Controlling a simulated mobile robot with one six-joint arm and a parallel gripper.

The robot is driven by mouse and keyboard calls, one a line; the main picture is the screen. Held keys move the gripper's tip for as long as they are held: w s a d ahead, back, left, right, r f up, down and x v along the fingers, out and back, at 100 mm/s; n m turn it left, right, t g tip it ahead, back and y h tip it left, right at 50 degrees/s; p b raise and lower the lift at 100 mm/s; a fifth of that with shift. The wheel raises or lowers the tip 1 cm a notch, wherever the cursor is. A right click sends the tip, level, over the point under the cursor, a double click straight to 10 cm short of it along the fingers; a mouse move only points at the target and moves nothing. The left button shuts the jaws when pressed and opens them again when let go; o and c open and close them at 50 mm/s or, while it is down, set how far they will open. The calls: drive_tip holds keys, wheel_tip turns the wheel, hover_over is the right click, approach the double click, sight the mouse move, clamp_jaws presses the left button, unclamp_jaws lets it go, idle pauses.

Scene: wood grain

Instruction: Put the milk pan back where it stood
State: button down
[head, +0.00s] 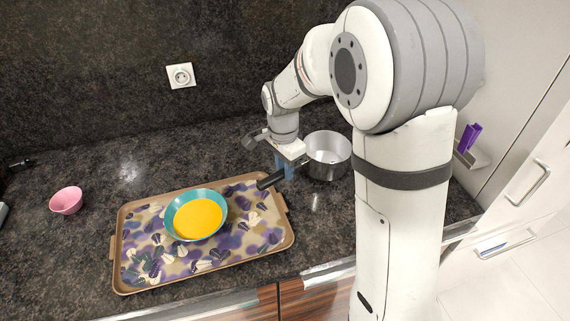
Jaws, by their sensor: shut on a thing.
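The milk pan (328,168) is a grey metal pan with a black handle that points left and toward the front. It is upright on or just above the dark counter; I cannot tell whether its base touches. My gripper (286,172) is shut on the pan's handle, close to the pan body. The handle's end reaches over the right edge of the tray. Part of the pan's right side is close to my arm in the picture.
A brown patterned tray (133,278) holds a teal bowl (176,228) with orange-yellow contents. A pink bowl (66,201) stands at the left. The dark counter (100,180) is clear behind the tray. A wall socket (181,76) is on the back wall.

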drive_tip(key=shift+f+b, duration=0.3)
drive_tip(key=shift+f, duration=0.45)
drive_tip(key=shift+f+b, duration=0.35)
drive_tip(key=shift+f, duration=0.1)
drive_tip(key=c, duration=1.2)
unclamp_jaws()
drive_tip(key=shift+o, duration=0.2)
wheel_tip(320, 180, up, 7)
drive_tip(key=shift+a+f, duration=0.1)
drive_tip(key=shift+a, duration=0.05)
drive_tip(key=shift+s+r, duration=0.15)
drive_tip(key=shift+r, duration=0.4)
drive_tip(key=s+d+n+t, duration=0.1)
drive_tip(key=s+d+n, duration=0.2)
drive_tip(key=s, duration=0.4)
drive_tip(key=s+d+r+n, duration=0.1)
drive_tip(key=s+d+n, duration=0.3)
drive_tip(key=s, duration=0.2)
drive_tip(key=s+d+n+t, duration=0.1)
drive_tip(key=s+d+n, duration=0.2)
drive_tip(key=s, duration=0.4)
drive_tip(key=shift+s+d+r+n+t, duration=0.15)
drive_tip(key=shift+s+n+t, duration=0.2)
drive_tip(key=shift+n, duration=0.35)
